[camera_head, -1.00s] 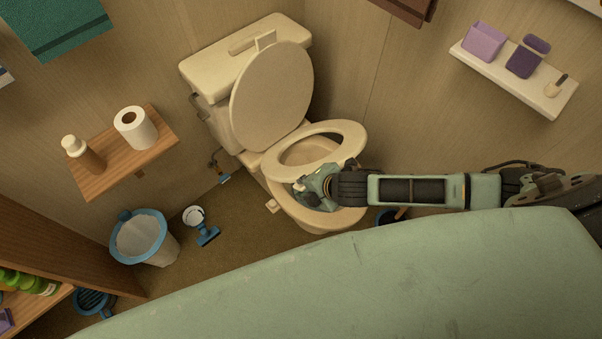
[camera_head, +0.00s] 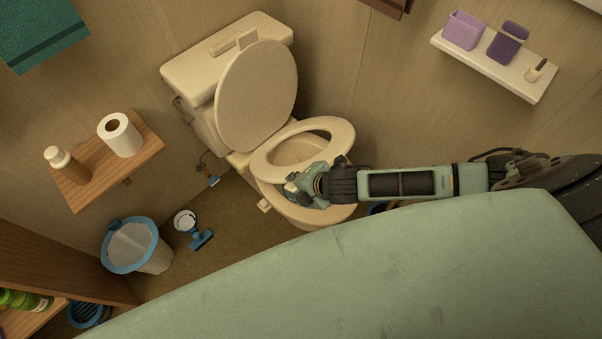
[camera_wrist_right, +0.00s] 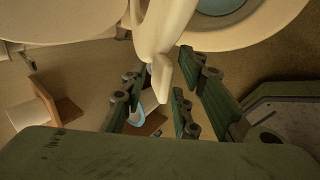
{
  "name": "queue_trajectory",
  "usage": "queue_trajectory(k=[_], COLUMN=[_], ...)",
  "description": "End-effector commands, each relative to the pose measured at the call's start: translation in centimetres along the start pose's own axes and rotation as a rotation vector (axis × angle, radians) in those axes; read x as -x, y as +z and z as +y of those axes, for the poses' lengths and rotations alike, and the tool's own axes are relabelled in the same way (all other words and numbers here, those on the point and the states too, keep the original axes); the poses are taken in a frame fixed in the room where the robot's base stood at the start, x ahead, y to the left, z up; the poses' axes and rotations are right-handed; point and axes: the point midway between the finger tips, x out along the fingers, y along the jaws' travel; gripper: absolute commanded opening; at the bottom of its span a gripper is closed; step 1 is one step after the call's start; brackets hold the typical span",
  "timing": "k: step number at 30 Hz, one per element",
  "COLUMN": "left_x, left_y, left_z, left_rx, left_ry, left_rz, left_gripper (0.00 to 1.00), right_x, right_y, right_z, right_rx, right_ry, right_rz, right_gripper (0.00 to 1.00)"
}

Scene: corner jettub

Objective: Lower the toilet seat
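The toilet (camera_head: 228,60) stands against the back wall with its lid (camera_head: 258,95) raised against the tank. The seat ring (camera_head: 335,130) is partly raised, tilted above the bowl (camera_head: 310,215) with a gap at the front. My right gripper (camera_head: 300,187) is at the gap between the seat ring and the bowl's front, on the near side. In the right wrist view, my right gripper's (camera_wrist_right: 165,72) green fingers are spread, with the seat's pale edge (camera_wrist_right: 168,35) reaching between them. I cannot tell whether they touch it. My left gripper is not in view.
A wooden shelf (camera_head: 88,190) with a toilet roll (camera_head: 120,135) and a bottle (camera_head: 65,163) is at the left. A blue-rimmed bin (camera_head: 150,255) and a toilet brush (camera_head: 198,235) stand on the floor. A white shelf (camera_head: 480,72) is at upper right.

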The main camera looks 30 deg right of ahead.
Motion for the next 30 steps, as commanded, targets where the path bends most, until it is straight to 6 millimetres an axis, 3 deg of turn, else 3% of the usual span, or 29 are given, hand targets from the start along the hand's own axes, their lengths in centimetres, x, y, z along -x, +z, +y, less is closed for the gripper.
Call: queue_trajectory(k=[5,18,24,30], left_x=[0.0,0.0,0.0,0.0], left_y=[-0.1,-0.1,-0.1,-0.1], left_z=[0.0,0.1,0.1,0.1], left_rx=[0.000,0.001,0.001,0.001], left_ry=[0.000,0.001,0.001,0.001], left_rz=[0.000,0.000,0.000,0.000], left_gripper=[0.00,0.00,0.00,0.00], right_x=[1.8,10.1,11.7,11.9], right_y=[0.1,0.1,0.0,0.0], right_z=[-0.1,-0.1,-0.1,-0.1], right_rx=[0.001,0.001,0.000,0.000], right_ry=[-0.001,-0.002,-0.002,-0.002], right_rz=[0.000,-0.001,0.000,0.000], right_gripper=[0.28,0.28,0.28,0.28])
